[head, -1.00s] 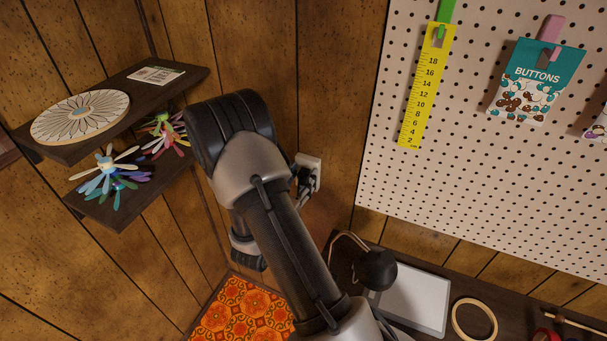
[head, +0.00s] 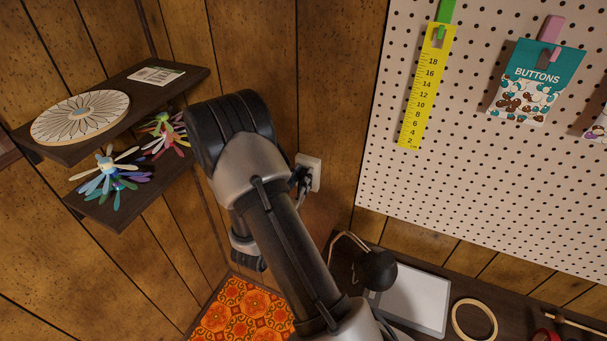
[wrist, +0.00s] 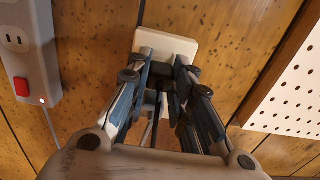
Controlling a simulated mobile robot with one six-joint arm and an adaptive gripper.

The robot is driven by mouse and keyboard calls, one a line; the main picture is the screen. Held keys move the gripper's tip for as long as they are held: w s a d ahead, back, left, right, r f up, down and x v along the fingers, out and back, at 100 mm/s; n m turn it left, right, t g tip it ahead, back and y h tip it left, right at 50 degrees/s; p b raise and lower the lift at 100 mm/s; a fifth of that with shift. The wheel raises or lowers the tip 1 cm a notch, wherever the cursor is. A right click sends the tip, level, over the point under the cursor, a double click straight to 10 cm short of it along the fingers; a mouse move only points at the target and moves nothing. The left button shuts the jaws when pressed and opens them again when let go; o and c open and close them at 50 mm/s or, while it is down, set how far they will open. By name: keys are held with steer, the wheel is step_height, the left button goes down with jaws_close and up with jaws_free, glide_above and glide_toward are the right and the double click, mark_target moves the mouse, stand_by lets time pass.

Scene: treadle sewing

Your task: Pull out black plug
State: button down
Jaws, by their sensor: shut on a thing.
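The black plug (wrist: 161,76) is a small dark block between my fingertips, in front of the white wall outlet (wrist: 166,42). A dark cord hangs down from it between the fingers. My gripper (wrist: 160,72) is shut on the plug, a finger on each side, close to the outlet's lower part. The fingers hide much of the plug, so I cannot tell how deep it sits. In the head view the outlet (head: 312,168) shows beside my arm, with my gripper (head: 302,180) partly visible at its left edge. The plug is not clear there.
A white power strip (wrist: 26,50) with a red switch is on the left in the wrist view. The white pegboard (head: 460,150) is to the right. A dark shelf (head: 110,110) with colourful ornaments is to the left. A dark table (head: 480,290) lies below.

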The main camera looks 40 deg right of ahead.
steer(key=shift+a, duration=0.1)
steer(key=shift+v, duration=2.95)
